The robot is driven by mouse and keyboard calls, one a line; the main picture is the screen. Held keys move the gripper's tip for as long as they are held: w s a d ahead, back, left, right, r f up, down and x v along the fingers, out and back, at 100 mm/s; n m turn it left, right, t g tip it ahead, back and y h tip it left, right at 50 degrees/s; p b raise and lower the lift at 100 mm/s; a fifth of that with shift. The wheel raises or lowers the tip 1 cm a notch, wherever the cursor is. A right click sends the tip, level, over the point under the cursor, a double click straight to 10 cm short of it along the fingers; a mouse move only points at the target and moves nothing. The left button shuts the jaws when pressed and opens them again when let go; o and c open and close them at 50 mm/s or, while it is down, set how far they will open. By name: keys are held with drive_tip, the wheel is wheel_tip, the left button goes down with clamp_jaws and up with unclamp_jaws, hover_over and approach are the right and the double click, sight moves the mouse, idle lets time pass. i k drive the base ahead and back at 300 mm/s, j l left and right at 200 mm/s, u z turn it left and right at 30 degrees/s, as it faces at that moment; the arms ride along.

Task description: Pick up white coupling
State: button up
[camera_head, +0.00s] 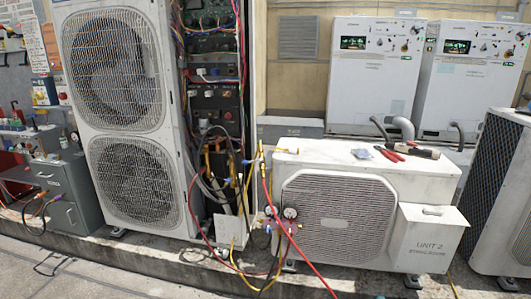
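I cannot pick out a white coupling for certain in the head view. The low white condenser (350,222) stands at the centre right. On its top lie a small pale grey-blue item (361,153), red-handled pliers (390,153) and a dark tool with an orange part (418,151). A small fitting with yellow and pale parts (287,150) is at the left end of that top, too small to identify. My gripper is not in view.
A tall two-fan condenser (120,110) with open wiring stands left of centre. Red, yellow and blue hoses with gauges (290,213) hang before the low condenser. Grey drawers (60,185) stand at the left. Another unit (498,190) stands at the right. The front floor is mostly clear.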

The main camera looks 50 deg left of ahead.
sight(291, 150)
drive_tip(key=u, duration=1.55)
drive_tip(key=z, duration=1.75)
drive_tip(key=i, duration=0.8)
drive_tip(key=u, duration=2.05)
